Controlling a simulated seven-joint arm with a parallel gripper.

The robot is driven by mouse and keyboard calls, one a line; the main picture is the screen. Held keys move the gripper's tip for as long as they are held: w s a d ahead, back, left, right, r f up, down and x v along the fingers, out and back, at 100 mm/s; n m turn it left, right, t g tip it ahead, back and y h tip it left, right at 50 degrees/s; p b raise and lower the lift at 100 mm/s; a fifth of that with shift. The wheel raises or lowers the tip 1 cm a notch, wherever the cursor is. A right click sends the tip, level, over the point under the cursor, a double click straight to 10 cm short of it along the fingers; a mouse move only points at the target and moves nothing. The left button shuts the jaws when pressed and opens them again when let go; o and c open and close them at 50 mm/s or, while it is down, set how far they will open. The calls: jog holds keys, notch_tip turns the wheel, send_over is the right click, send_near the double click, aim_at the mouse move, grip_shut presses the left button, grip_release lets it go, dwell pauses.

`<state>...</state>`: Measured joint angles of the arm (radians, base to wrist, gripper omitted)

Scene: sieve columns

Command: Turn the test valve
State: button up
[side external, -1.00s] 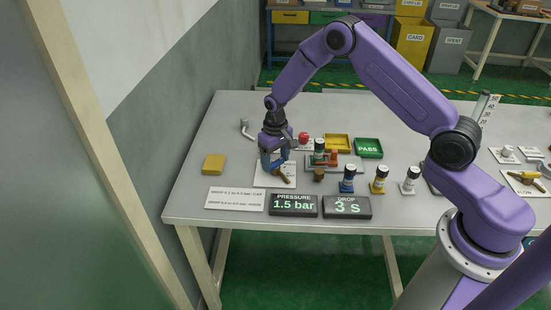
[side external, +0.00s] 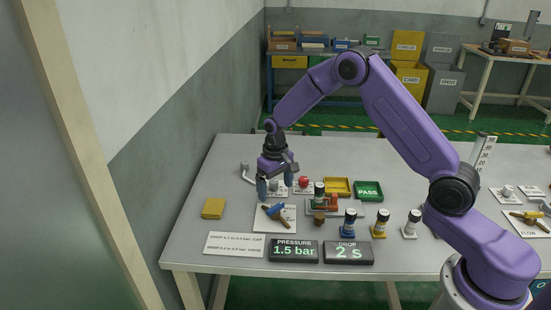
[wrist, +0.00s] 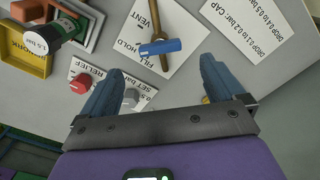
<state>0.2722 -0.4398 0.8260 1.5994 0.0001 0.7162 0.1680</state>
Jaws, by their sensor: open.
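The test valve is a brass-brown pipe with a blue handle (side external: 273,211), on a white card (side external: 288,225) at the table's left. In the wrist view the blue handle (wrist: 161,47) lies across the pipe. Its left end points toward the card's HOLD and FILL labels; I cannot tell which one. My gripper (side external: 275,185) is open and empty, behind and above the valve, clear of it. In the wrist view the blue fingers (wrist: 158,88) are wide apart, with the handle beyond them. The pressure display (side external: 294,250) reads 1.5 bar and the drop display (side external: 348,251) 2 s.
A red knob (wrist: 82,84) and a grey knob (wrist: 130,97) stand on small cards close to my fingers. A fixture with a column (side external: 320,195) stands right of the valve. A yellow block (side external: 214,208) lies left. Several capped columns stand front right.

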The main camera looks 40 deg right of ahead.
notch_tip(320, 180, up, 11)
jog(key=shift+f, duration=0.2)
dwell(0.3)
jog(key=s+a+r+n, duration=0.3)
jog(key=s+a, duration=0.1)
jog(key=s, duration=0.5)
jog(key=s+a+r+n, duration=0.2)
jog(key=s+a+n, duration=0.1)
jog(key=s, duration=0.7)
jog(key=s+d+n, duration=0.2)
jog(key=s+n, duration=0.1)
jog(key=s, duration=0.7)
jog(key=s+d+n, duration=0.3)
jog(key=s, duration=0.7)
jog(key=shift+n, duration=0.3)
